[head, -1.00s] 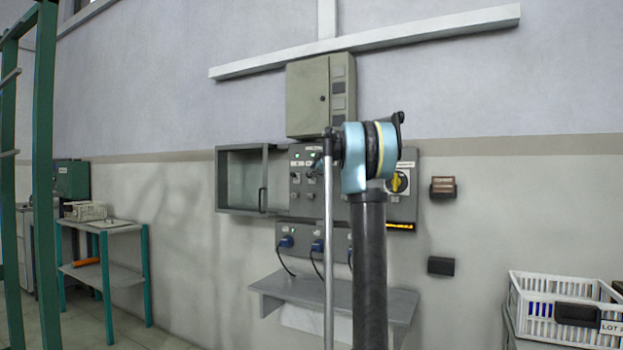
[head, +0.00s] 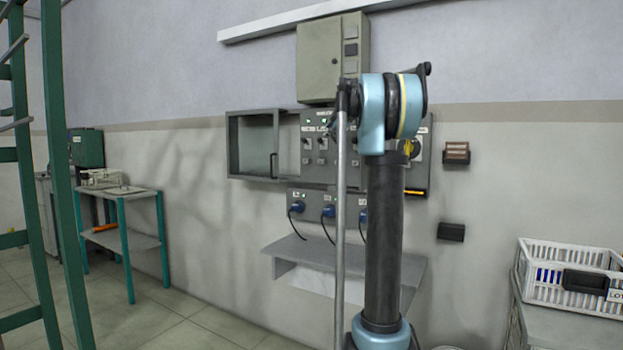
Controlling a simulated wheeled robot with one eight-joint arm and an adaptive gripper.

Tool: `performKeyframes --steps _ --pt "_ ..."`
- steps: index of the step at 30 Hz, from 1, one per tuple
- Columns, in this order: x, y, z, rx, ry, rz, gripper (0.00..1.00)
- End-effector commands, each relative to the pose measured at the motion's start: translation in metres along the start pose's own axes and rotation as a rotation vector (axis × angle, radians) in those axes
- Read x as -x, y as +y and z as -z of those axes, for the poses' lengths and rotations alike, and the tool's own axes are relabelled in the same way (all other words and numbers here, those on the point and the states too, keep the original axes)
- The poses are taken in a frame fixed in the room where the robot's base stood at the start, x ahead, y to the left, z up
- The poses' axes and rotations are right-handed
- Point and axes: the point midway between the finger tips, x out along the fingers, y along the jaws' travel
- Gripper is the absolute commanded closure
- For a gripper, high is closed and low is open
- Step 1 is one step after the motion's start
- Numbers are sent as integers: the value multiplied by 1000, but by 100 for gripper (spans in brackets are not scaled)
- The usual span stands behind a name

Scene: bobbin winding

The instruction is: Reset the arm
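My arm (head: 384,210) stands upright in the middle of the head view, with a black tube between light-blue joints. Its upper joint (head: 372,110) overlaps the grey control panel on the wall behind. My gripper cannot be made out in this view, so I see neither its fingers nor anything held.
The control panel (head: 313,150) has switches, lights and blue plugs, with a grey cabinet (head: 319,62) above and an open-fronted box (head: 250,150) at left. A grey shelf (head: 291,247) juts out below. A white crate (head: 540,272) is at right, a green-legged table (head: 127,240) at left. Floor (head: 200,325) at lower left looks clear.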

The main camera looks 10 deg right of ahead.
Motion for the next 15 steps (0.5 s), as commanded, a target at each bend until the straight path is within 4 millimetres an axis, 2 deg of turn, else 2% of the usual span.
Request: performKeyframes --steps 4,7,11,15 --pt "7 2 4 -17 7 -41 75" --pt "22 6 11 -57 13 -130 75" --pt "54 9 11 -146 -4 -288 75" --pt "94 -3 -6 -267 -70 -436 75"
